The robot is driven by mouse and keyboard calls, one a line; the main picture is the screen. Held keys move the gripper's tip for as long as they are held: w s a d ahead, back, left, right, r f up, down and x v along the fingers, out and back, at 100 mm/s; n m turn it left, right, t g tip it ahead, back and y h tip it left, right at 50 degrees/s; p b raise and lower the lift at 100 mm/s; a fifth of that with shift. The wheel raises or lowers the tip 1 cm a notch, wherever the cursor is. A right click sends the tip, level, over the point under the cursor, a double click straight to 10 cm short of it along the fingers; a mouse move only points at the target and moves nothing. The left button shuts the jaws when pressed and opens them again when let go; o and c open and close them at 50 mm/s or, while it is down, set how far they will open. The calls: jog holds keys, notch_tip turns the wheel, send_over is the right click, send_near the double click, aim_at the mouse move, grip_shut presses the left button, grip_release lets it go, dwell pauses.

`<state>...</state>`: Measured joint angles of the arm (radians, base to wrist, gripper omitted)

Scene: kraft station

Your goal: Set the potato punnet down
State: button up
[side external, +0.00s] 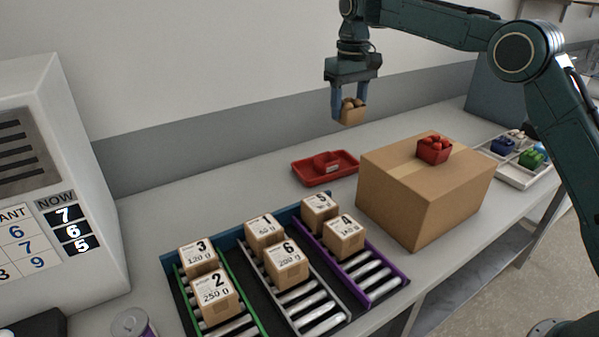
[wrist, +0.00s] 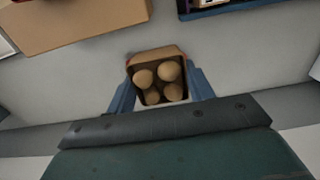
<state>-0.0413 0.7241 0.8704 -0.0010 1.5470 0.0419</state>
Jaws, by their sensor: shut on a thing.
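The potato punnet (side external: 351,114) is a small brown open box with several round tan potatoes in it. It also shows in the wrist view (wrist: 157,54), seen from above with its potatoes. My gripper (side external: 349,105) is shut on the punnet, with a blue finger on either side. The gripper holds it in the air above the back of the counter, clear of the surface. It hangs roughly upright, behind the red tray and the large carton.
A red tray (side external: 311,179) holds a small red item. A large carton (side external: 395,207) bears a red punnet (side external: 434,149). Numbered boxes (side external: 286,263) stand on roller lanes (side external: 318,311). A divided tray (side external: 519,176) is at right. The counter's back strip (side external: 230,190) is clear.

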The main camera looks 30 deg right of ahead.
jog(key=shift+w+a+f, duration=0.15)
jog(key=shift+w+f, duration=0.2)
jog(key=shift+w, duration=0.2)
jog(key=shift+w+a+f, duration=0.15)
jog(key=shift+w+f, duration=0.15)
jog(key=shift+w, duration=0.25)
notch_tip(320, 180, down, 20)
dwell(0.6)
jog(key=shift+f, duration=0.1)
jog(key=o, duration=1)
